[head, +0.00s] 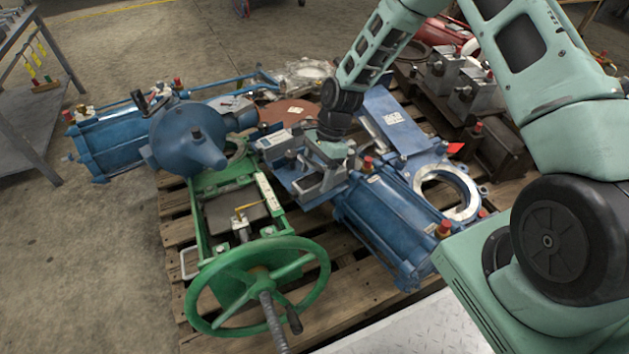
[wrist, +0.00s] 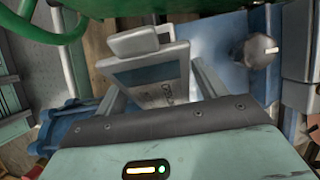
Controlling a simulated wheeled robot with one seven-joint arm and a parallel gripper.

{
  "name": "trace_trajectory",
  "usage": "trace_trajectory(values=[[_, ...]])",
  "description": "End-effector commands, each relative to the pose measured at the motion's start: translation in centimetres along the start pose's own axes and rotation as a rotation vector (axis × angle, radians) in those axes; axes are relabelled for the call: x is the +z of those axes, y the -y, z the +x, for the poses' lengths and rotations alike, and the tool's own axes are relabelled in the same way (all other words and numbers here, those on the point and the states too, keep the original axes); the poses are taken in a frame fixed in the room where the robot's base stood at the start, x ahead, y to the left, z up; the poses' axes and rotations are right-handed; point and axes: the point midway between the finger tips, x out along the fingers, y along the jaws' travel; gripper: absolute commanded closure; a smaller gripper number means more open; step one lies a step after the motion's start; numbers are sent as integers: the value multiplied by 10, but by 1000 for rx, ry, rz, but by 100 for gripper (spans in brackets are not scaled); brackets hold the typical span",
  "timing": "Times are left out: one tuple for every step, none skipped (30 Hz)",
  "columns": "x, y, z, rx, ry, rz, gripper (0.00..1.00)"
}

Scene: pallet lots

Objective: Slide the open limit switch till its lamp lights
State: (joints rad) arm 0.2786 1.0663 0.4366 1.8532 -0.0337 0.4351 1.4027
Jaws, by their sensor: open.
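My gripper (head: 322,168) reaches down over the blue bracket plate (head: 296,184) in the middle of the pallet. In the wrist view my gripper (wrist: 160,78) has its two fingers apart, one on each side of a small grey box (wrist: 150,88) with printed letters and a lighter top piece. This looks like a limit switch, but I cannot read which one. I cannot tell whether the fingers touch it. Another small grey box (head: 274,143) sits to the left of my gripper in the head view. I cannot make out a lit lamp on either box.
A green valve with a large handwheel (head: 258,285) stands in front. A blue cylinder (head: 393,222) lies right of it, and a blue actuator (head: 187,138) lies at the left. All rest on a wooden pallet (head: 345,290). Concrete floor (head: 80,260) is clear at the left.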

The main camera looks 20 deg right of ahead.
Motion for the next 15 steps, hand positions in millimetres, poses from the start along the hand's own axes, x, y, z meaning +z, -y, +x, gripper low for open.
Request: trace_trajectory(values=[[0,0,7,1,1,-1,29],[0,0,9,1,1,0,29],[0,0,11,1,1,0,29],[0,0,12,1,1,1,29],[0,0,13,0,0,1,29],[0,0,14,0,0,1,29],[0,0,14,0,0,1,29],[0,0,14,0,0,1,29],[0,0,14,0,0,1,29],[0,0,14,0,0,1,29],[0,0,14,0,0,1,29],[0,0,14,0,0,1,29],[0,0,14,0,0,1,29],[0,0,14,0,0,1,29],[0,0,14,0,0,1,37]])
